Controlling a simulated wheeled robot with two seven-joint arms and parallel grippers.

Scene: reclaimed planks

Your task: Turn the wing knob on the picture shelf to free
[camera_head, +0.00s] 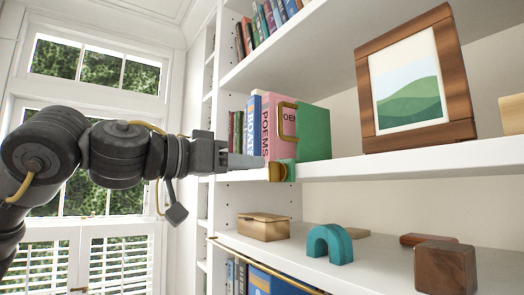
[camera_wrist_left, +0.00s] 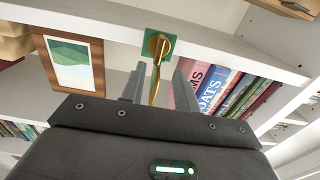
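The wing knob (camera_head: 276,172) is a brass piece on a small green plate (camera_head: 290,170) at the front edge of the middle shelf (camera_head: 400,163). Contact is unclear. My right gripper is out of view.
A green panel (camera_head: 314,133) with a brass handle (camera_head: 286,121) stands beside the pink book (camera_head: 271,118). A framed picture (camera_head: 416,80) stands farther right. Below are a wooden box (camera_head: 263,228), a teal arch (camera_head: 330,243) and a dark wooden block (camera_head: 445,268).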

